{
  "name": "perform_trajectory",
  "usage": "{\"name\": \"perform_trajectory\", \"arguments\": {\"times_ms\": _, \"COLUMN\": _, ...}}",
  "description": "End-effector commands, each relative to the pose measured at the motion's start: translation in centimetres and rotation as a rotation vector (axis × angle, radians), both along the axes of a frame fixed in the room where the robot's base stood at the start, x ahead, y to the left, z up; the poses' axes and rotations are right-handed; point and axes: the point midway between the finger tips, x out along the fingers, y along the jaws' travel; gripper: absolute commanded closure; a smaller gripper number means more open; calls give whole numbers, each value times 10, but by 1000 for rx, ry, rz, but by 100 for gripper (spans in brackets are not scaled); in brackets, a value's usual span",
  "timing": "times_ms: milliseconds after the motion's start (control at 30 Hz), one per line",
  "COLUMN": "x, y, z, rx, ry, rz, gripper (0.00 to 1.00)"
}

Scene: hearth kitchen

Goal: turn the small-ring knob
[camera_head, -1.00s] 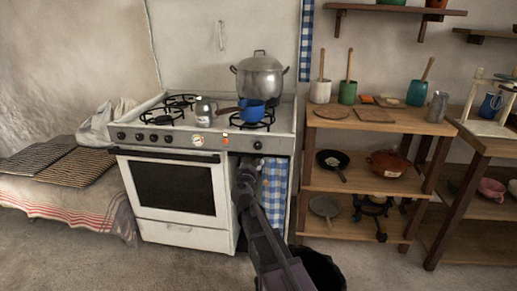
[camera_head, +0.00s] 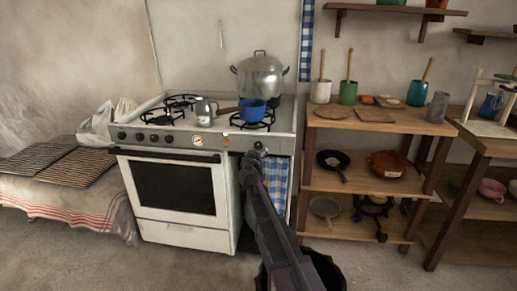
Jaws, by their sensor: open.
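The white stove (camera_head: 150,225) stands at the left, with a row of dark knobs (camera_head: 153,138) on the left of its front panel. A single dark knob (camera_head: 258,146) sits apart at the right end of the panel. No label shows which one is the small-ring knob. My gripper (camera_head: 250,157) is at the right end of the stove front, just below and in front of that single knob. It is small and dark here, and its fingers are hard to make out. I cannot tell whether it touches the knob; it holds nothing that I can see.
A large pot (camera_head: 260,77), a blue pot (camera_head: 252,110) and a metal mug (camera_head: 205,108) stand on the stove top. A blue checked cloth (camera_head: 277,180) hangs beside my arm. A dark bin (camera_head: 327,272) is below. Wooden shelves (camera_head: 345,232) with pans stand right.

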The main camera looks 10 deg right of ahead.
Motion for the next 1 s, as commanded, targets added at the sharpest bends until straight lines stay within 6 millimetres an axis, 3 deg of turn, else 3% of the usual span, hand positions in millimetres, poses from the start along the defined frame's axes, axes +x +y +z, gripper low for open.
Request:
{"name": "perform_trajectory", "arguments": {"times_ms": 100, "x": 17, "y": -5, "z": 0, "rx": 0, "ry": 0, "rz": 0, "gripper": 11}}
{"name": "perform_trajectory", "arguments": {"times_ms": 267, "x": 29, "y": -9, "z": 0, "rx": 0, "ry": 0, "rz": 0, "gripper": 11}}
{"name": "perform_trajectory", "arguments": {"times_ms": 700, "x": 33, "y": -11, "z": 0, "rx": 0, "ry": 0, "rz": 0, "gripper": 11}}
{"name": "perform_trajectory", "arguments": {"times_ms": 767, "x": 33, "y": -11, "z": 0, "rx": 0, "ry": 0, "rz": 0, "gripper": 25}}
{"name": "perform_trajectory", "arguments": {"times_ms": 900, "x": 33, "y": -12, "z": 0, "rx": 0, "ry": 0, "rz": 0, "gripper": 67}}
{"name": "perform_trajectory", "arguments": {"times_ms": 1000, "x": 33, "y": -12, "z": 0, "rx": 0, "ry": 0, "rz": 0, "gripper": 93}}
